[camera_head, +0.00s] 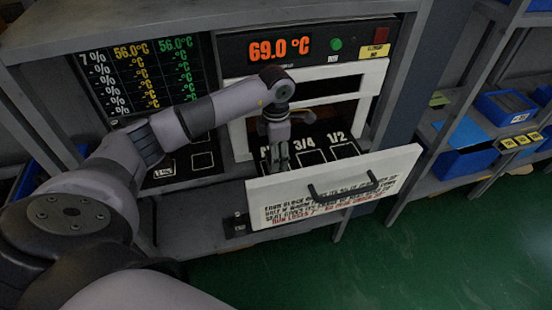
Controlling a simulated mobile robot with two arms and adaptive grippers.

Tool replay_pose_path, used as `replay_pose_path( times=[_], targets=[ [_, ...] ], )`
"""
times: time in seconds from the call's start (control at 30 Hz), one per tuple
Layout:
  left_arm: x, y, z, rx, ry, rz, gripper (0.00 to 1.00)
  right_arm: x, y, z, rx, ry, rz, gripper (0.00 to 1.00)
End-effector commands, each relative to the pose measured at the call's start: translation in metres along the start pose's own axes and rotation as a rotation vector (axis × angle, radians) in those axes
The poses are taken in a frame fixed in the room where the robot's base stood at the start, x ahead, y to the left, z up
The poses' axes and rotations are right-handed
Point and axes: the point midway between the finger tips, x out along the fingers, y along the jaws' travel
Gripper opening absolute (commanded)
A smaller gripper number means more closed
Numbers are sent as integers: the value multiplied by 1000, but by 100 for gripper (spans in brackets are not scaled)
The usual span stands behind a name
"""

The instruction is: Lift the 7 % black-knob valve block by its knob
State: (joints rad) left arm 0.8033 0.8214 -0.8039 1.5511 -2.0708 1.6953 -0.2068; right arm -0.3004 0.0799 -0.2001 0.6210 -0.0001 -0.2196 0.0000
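My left gripper (279,163) points down over the left part of a pulled-out drawer, in front of an oven-like cabinet. Its fingers look close together, but the view is too small to tell whether they are open or shut, or on something. I cannot make out a valve block with a black knob for certain. A small dark block (237,225) with a pale mark sits on the lower shelf, left of the drawer front; I cannot tell whether it is a valve block. My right gripper is not in view.
The drawer (395,165) has a white front, a black handle (343,190) and compartments marked 3/4 and 1/2. The cabinet display (279,48) reads 69.0 °C. A board (140,75) lists 7 % and 56.0 °C. Blue bins (463,162) stand on shelves at right.

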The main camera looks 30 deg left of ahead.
Motion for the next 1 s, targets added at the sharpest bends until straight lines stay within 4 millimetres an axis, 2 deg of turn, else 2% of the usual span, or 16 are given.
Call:
replay_pose_path(
  times=[0.07,0.73,1.0],
  targets=[
    [0,0,0,0,0,0,46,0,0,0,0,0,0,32],
    [-1,0,0,0,-2,1,1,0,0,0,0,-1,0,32],
    [-4,1,1,0,-2,1,0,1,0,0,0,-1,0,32]
  ],
)
